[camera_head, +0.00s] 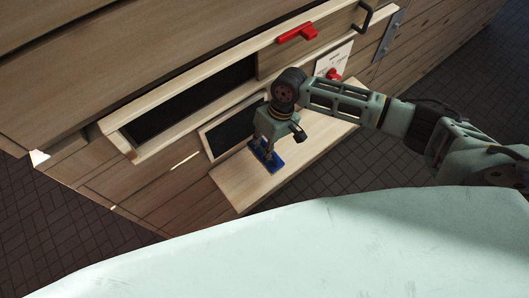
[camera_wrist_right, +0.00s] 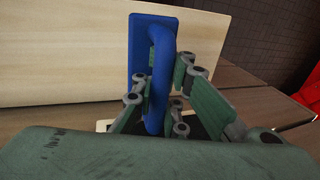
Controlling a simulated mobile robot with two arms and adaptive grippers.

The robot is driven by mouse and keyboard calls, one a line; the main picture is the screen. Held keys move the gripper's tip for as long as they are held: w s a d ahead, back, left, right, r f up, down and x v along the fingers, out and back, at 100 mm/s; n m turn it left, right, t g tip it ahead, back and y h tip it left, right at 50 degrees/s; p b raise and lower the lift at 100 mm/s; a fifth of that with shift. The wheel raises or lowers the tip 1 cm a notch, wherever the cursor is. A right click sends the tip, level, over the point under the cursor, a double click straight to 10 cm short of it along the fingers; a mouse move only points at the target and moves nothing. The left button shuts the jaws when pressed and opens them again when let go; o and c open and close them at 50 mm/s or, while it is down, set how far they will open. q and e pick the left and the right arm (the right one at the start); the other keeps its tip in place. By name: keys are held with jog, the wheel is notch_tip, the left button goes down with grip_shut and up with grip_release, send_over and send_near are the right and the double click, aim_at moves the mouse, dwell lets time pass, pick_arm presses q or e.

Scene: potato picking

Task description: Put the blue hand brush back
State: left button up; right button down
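The blue hand brush (camera_head: 274,163) lies on a light wooden shelf board (camera_head: 236,187) that juts out from the wooden wall. In the right wrist view the brush (camera_wrist_right: 138,38) shows its flat blue back and a raised, looped handle. My right gripper (camera_head: 265,148) points down over the brush. In the wrist view its fingers (camera_wrist_right: 164,82) are on both sides of the handle and look closed against it. The bristles are hidden. My left gripper is not in view.
Behind the board is a dark opening (camera_head: 233,127) in the wooden wall, with a longer dark slot above it. A red handle (camera_head: 297,33) and a white panel with a red knob (camera_head: 333,74) are to the upper right. The board's front part is clear.

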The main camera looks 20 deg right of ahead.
jog(key=shift+w+f, duration=0.15)
jog(key=shift+w, duration=0.05)
notch_tip(320, 180, down, 3)
jog(key=shift+p, duration=0.65)
jog(key=shift+f, duration=0.5)
jog(key=shift+f, duration=0.2)
jog(key=c, duration=1.8)
grip_release()
jog(key=shift+o, duration=0.2)
